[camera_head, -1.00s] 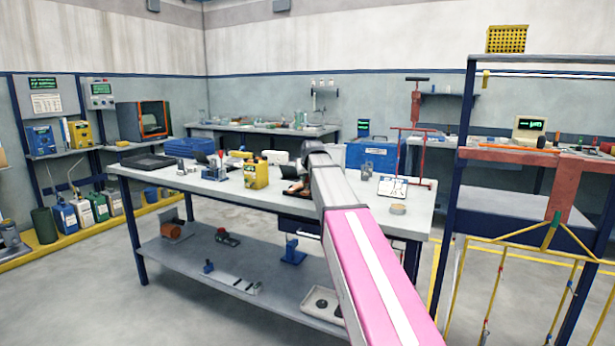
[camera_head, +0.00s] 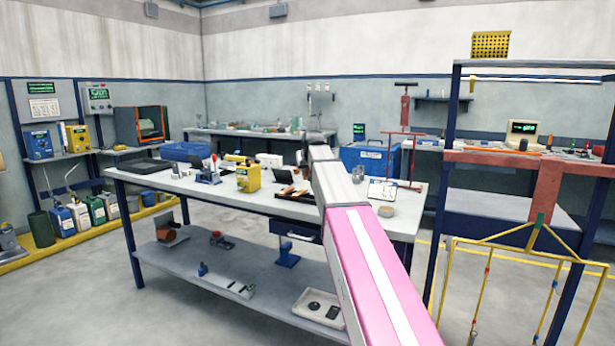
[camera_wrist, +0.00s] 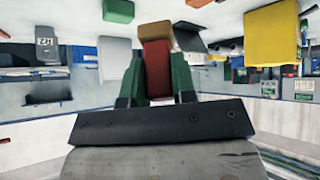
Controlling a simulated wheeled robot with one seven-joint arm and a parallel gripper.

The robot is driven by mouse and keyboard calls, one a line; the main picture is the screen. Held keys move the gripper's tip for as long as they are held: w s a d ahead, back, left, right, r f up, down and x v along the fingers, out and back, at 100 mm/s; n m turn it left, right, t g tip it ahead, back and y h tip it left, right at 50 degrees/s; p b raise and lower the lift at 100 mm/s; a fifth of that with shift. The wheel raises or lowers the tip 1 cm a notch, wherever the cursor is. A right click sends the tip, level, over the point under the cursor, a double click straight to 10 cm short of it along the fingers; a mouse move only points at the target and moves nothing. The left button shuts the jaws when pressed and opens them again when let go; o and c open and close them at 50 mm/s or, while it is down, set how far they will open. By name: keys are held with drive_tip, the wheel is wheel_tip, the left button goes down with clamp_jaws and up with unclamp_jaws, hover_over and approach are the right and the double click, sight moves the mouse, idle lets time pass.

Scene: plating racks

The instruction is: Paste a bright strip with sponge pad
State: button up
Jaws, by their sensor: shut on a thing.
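My gripper (camera_wrist: 157,72) has green fingers and is shut on a red-brown block (camera_wrist: 157,68) in the wrist view. A tan-brown piece (camera_wrist: 156,34) shows just beyond it; I cannot tell whether the two are joined, or whether the block is the sponge pad. In the head view my arm hides the fingers and the held block, near the workbench (camera_head: 225,188). Small brown pieces (camera_head: 293,190) lie on the bench left of my arm. I cannot single out the bright strip for certain in either view.
A yellow container (camera_head: 248,178) stands on the bench, left of my arm. A round tin (camera_head: 386,211) sits near its right end. A white tray (camera_head: 304,298) lies on the lower shelf. A tall rack with a yellow frame (camera_head: 520,248) stands at right. Floor at front left is clear.

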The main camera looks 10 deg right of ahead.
drive_tip(key=shift+r, duration=1.55)
